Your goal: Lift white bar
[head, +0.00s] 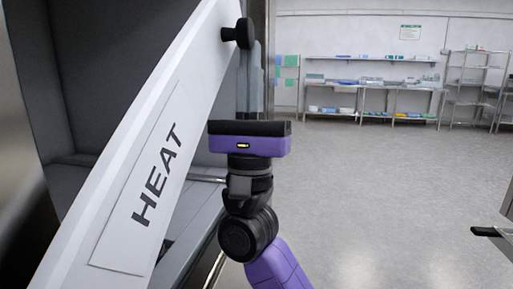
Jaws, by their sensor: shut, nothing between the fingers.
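The white bar (135,165) is a long, broad piece with HEAT in dark letters on a raised plate. It slants from the lower left up to the top middle of the head view. A black knob (238,33) sticks out from its right side near the top. My gripper (251,80), with a purple and black body, is right of the bar, with its grey fingers upward in the picture, just below and beside the knob. The fingers are shut with nothing between them. The gripper body partly hides what is behind it, and I cannot tell whether the fingertips touch the knob.
A grey machine opening (100,60) lies behind the bar at left. Open grey floor (370,190) spreads to the right. Metal tables and shelves (375,85) with packs stand along the far wall. A metal edge with a black handle (487,232) shows at the right.

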